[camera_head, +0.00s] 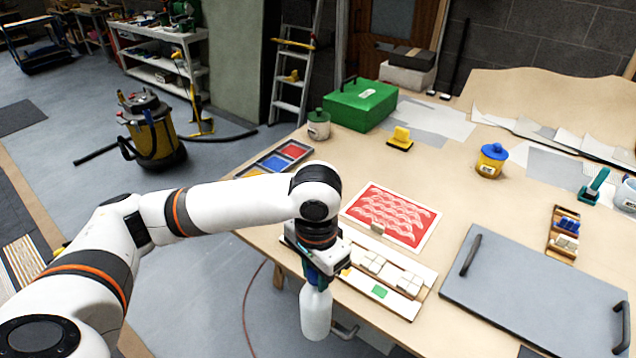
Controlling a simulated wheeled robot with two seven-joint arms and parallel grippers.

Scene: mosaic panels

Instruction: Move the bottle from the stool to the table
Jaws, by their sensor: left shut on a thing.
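My left arm comes in from the left, and its gripper (316,278) is shut on the neck of a white bottle (315,315). The bottle hangs roughly upright below the gripper, at the near left edge of the table (455,195). The fingers and the gripper body hide the bottle's top. Whether anything supports the bottle from below cannot be told. I cannot make out a stool for sure. My right gripper is out of view.
A red patterned panel (392,214) and a tray of white tiles (408,277) lie beside the gripper. A grey board with handles (540,290) covers the near right. A green box (360,105) and a yellow jar (490,162) stand farther back.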

